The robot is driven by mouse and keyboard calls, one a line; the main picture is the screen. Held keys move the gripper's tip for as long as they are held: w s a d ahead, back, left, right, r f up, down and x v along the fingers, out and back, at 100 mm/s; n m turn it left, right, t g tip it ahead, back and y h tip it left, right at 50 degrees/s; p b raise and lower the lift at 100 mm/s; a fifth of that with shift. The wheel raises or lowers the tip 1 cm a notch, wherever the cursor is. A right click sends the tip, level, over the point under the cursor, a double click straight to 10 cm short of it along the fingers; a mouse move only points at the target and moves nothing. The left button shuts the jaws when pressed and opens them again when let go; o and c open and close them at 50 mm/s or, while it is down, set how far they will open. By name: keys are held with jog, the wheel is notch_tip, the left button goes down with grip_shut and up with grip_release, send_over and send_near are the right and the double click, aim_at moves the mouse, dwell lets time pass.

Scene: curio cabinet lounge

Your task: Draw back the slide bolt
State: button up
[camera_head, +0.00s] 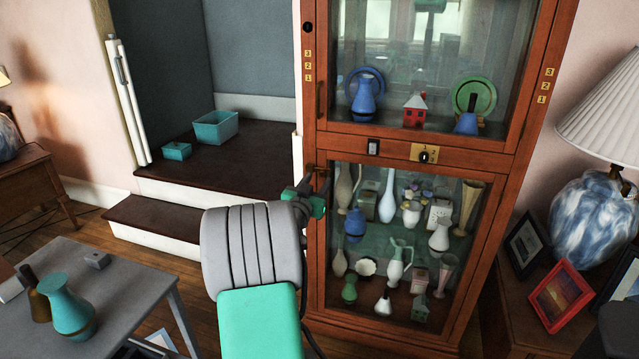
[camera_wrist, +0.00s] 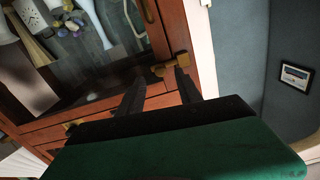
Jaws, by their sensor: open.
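The slide bolt (camera_wrist: 171,64) is a small brass piece on the wooden frame of the cabinet (camera_head: 400,150), at the left edge of its lower glass door (camera_head: 365,230). In the head view the bolt is mostly hidden by my gripper (camera_head: 316,190), which is at the door's upper left edge. In the wrist view my gripper (camera_wrist: 160,82) is open, with two dark fingers apart. The tip of one finger is close to the brass piece; I cannot tell if they touch. Nothing is held between the fingers.
Vases and figurines fill the cabinet behind glass. A grey table (camera_head: 120,290) with vases stands at lower left. A lamp (camera_head: 590,220) and photo frames stand at right.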

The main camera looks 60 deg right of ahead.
aim_at(322, 174)
jog(key=d, duration=0.3)
jog(key=shift+w+d, duration=0.25)
jog(key=shift+w, duration=0.05)
jog(key=shift+c, duration=0.2)
jog(key=shift+a, duration=0.1)
grip_shut()
dwell(0.9)
